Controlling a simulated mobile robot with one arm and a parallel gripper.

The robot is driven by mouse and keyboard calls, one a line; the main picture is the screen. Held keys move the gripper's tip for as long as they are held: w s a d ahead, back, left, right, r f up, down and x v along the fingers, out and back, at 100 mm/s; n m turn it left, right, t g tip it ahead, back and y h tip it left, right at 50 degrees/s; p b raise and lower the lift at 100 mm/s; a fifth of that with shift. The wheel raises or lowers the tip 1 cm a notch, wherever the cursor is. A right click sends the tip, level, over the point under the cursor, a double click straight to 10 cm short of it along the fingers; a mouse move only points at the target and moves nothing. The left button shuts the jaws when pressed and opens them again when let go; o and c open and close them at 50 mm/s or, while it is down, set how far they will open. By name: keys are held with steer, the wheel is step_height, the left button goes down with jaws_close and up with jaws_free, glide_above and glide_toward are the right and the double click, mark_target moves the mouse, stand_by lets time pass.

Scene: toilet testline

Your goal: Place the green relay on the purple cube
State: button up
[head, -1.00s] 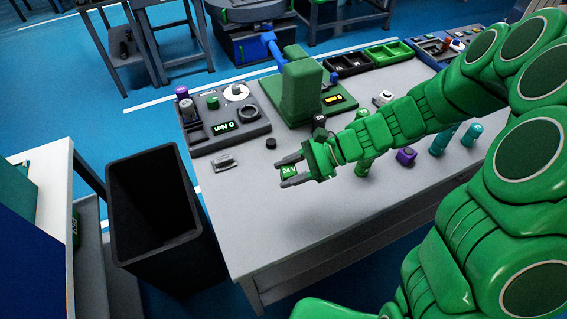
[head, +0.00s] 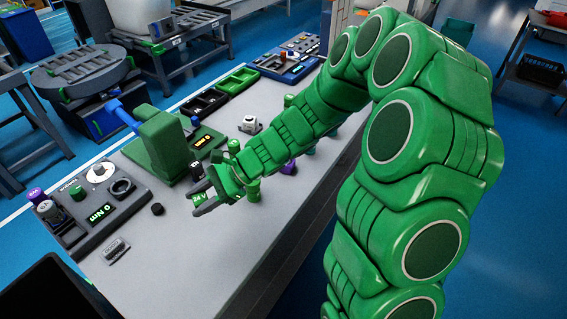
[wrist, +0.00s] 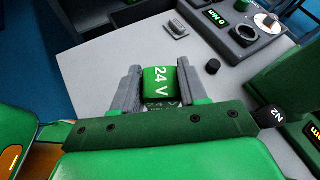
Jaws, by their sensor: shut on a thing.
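The green relay (head: 198,197), marked "24 V", is held between the fingers of my gripper (head: 203,202) over the grey table. In the wrist view the relay (wrist: 159,86) sits between the two grey fingers of my gripper (wrist: 160,80), label facing the camera. The purple cube (head: 290,167) stands on the table to the right of my gripper, close beside my forearm, which partly hides it. The cube does not show in the wrist view.
A green press (head: 165,145) stands behind my gripper. A torque panel (head: 95,205), a black knob (head: 157,209) and a small grey part (head: 115,250) lie to the left. A white button box (head: 250,124) and black and green trays (head: 238,80) are farther back. The front table area is clear.

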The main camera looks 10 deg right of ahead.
steer(key=w+d+f+m+t+h, duration=0.15)
steer(key=w+d+m+t, duration=0.45)
steer(key=w+d, duration=0.6)
steer(key=w+d+m+t+h, duration=0.2)
steer(key=w+d+m+t, duration=0.45)
steer(key=w+d, duration=0.55)
steer(key=shift+g, duration=0.45)
steer(key=shift+s+d+f, duration=0.3)
steer(key=shift+s+f, duration=0.1)
steer(key=shift+f, duration=0.9)
steer(key=shift+s+d+f, duration=0.25)
steer(key=shift+s+f, duration=0.15)
steer(key=shift+f, duration=0.85)
steer(key=shift+s+d+f, duration=0.3)
steer(key=shift+s+f, duration=0.1)
steer(key=shift+f, duration=0.9)
steer(key=o, duration=1.2)
steer(key=shift+f, duration=0.1)
steer(key=shift+c, duration=0.2)
